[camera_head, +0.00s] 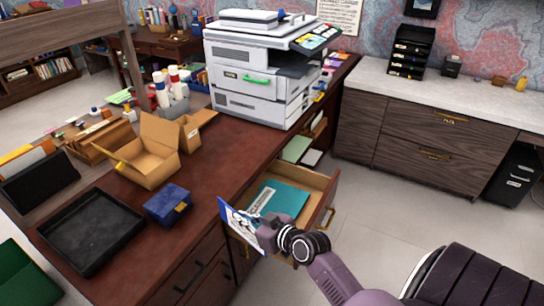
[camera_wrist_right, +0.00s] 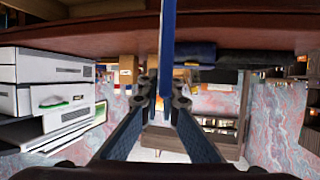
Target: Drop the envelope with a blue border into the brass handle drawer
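The blue-bordered envelope (camera_head: 239,226) is tilted up at the desk's front edge. It shows edge-on as a blue strip in the right wrist view (camera_wrist_right: 167,45). My right gripper (camera_head: 268,236) is shut on its right-hand edge, and its two fingers (camera_wrist_right: 166,100) pinch the strip. The brass handle drawer (camera_head: 318,182) is pulled open, with its handle (camera_head: 329,217) on the front panel. A teal folder (camera_head: 285,199) with a white label lies inside. Envelope and gripper overlap the drawer's near left part in the picture; I cannot tell the exact height. My left gripper is not in view.
On the desk are a black tray (camera_head: 92,232), a blue box (camera_head: 168,204), an open cardboard box (camera_head: 150,155) and a large printer (camera_head: 262,75). Green and white papers (camera_head: 297,148) lie behind the folder. The floor right of the drawer is clear.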

